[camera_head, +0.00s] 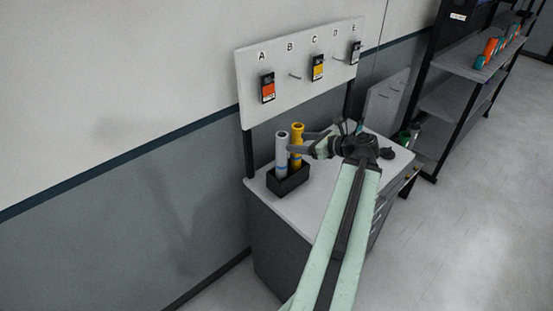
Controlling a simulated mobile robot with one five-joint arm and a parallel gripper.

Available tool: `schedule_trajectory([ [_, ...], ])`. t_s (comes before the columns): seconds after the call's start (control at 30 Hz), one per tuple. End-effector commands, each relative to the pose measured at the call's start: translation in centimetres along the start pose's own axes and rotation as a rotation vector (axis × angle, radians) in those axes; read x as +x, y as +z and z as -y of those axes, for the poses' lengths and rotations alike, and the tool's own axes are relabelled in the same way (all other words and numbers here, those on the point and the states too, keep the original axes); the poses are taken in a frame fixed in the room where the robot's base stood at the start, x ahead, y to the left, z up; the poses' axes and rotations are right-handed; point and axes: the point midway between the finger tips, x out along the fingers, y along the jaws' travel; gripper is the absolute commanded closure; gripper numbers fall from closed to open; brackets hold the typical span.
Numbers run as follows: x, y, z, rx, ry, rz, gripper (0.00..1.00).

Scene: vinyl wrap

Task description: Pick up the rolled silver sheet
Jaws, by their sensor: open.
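The rolled silver sheet (282,155) stands upright in a small black box (289,182) on the cabinet top. A rolled yellow sheet (296,146) stands just to its right in the same box. My gripper (291,143) is open and reaches in from the right at the upper part of the rolls. One finger overlaps the yellow roll in the picture, and the tips are close to the silver roll. I cannot tell whether they touch it. The lower ends of both rolls are hidden in the box.
The cabinet top (314,211) is clear in front of the box. A white board (300,62) with labelled hooks A to E stands behind, with orange, yellow and grey tagged items hanging on it. A shelf unit (461,95) stands at the right.

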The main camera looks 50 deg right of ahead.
Motion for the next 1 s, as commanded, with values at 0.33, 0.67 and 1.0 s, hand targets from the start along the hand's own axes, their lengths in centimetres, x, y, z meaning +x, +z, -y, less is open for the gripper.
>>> schedule_trajectory([
  [0.33,5.0,-0.5,0.1,-0.001,-0.002,-0.001,0.31],
  [0.67,6.8,-0.2,0.2,0.0,-0.005,-0.001,0.31],
  [1.0,11.8,-0.3,0.3,-0.001,-0.004,-0.002,0.31],
])
